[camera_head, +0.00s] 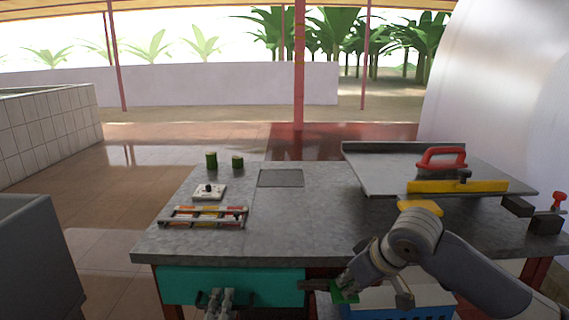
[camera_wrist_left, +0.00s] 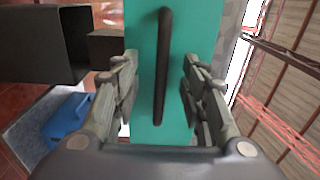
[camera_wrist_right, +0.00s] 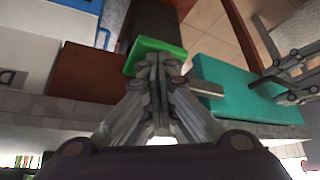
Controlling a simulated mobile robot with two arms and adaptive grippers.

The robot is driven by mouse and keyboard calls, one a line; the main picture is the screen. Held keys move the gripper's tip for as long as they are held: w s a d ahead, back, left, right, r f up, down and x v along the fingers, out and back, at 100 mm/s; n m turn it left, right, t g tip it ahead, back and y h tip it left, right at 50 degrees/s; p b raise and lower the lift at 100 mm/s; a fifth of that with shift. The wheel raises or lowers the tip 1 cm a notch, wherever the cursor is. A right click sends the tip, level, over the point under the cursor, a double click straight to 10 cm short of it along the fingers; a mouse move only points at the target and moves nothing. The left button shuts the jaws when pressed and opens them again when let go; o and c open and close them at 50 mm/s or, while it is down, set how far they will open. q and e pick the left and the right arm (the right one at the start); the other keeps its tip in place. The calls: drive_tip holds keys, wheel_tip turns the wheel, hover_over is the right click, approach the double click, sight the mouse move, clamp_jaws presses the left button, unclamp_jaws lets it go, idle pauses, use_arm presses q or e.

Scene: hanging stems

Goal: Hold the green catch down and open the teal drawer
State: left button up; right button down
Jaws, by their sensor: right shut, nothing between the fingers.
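The teal drawer (camera_head: 260,285) is under the left part of the counter. Its dark bar handle (camera_wrist_left: 163,70) runs between the fingers of my left gripper (camera_wrist_left: 160,92) in the left wrist view. Those fingers are spread apart, one on each side of the handle, with gaps showing. In the head view my left gripper (camera_head: 219,298) is at the drawer front. The green catch (camera_wrist_right: 152,50) is beside the drawer, also in the head view (camera_head: 346,294). My right gripper (camera_wrist_right: 160,62) is shut and empty, its tips at the catch and partly covering it. I cannot tell whether they press it.
The grey counter (camera_head: 290,235) holds a rack of coloured strips (camera_head: 203,217), a white switch box (camera_head: 209,192), two green cylinders and a tray with a red-handled tool (camera_head: 442,157). A blue and white crate (camera_head: 400,300) is below, right of the catch.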

use_arm(q)
drive_tip(key=shift+s, duration=0.1)
use_arm(e)
drive_tip(key=shift+f, duration=0.1)
use_arm(q)
drive_tip(key=s+r, duration=0.3)
drive_tip(key=s, duration=0.2)
drive_tip(key=shift+s, duration=0.4)
use_arm(e)
wheel_tip(320, 180, up, 9)
idle(1.5)
